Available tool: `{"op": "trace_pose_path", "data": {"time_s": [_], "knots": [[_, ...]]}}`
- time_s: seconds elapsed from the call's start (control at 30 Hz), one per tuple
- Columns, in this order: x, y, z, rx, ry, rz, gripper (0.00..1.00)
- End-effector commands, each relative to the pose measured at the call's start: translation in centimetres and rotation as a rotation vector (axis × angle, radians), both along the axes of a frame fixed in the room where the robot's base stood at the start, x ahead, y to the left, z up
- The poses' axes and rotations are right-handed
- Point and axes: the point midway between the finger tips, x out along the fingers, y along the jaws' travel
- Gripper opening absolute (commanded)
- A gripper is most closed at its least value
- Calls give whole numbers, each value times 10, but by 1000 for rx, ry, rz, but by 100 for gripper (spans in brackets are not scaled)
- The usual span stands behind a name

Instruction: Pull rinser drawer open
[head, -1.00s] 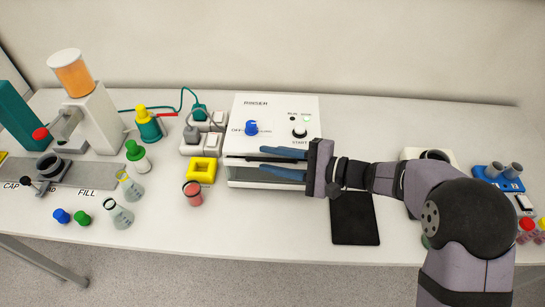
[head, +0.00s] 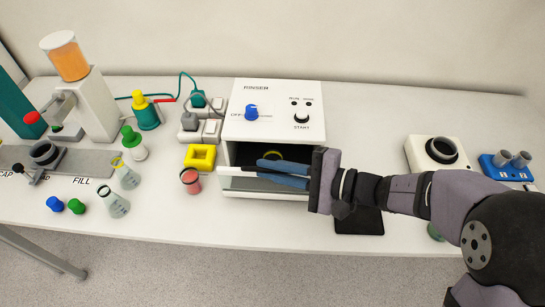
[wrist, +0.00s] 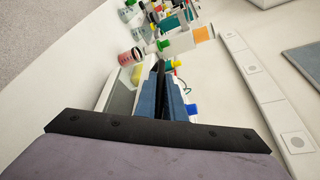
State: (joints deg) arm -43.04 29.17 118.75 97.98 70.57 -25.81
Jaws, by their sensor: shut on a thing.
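The rinser (head: 275,96) is a white box with a blue knob (head: 251,112) and a START knob on its top panel. Its drawer (head: 266,190) stands out at the front, with a dark opening above it. A yellow-green ring shows inside, partly behind my fingers. My gripper (head: 258,171) reaches in from the right, its blue fingers lying across the drawer front and shut on it. The exact grip point is hidden by the fingers.
A black pad (head: 360,221) lies below my wrist. A red-filled beaker (head: 190,180) and a yellow block (head: 200,156) stand close left of the rinser. Flasks and caps are further left. A white holder (head: 437,155) and a blue rack stand at right. Table in front of the drawer is clear.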

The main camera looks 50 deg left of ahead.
Motion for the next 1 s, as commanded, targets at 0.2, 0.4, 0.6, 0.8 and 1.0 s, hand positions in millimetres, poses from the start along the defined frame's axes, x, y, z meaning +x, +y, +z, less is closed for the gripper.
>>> {"op": "trace_pose_path", "data": {"time_s": [0.2, 0.4, 0.6, 0.8, 1.0], "knots": [[-33, -33, -4, 1, 0, 1, 0], [-52, -52, -2, 0, 1, 2, 0], [-60, -60, -1, -1, 1, 2, 0], [-60, -60, 0, -1, 1, 2, 0], [-60, -60, 0, -1, 1, 2, 24]]}}
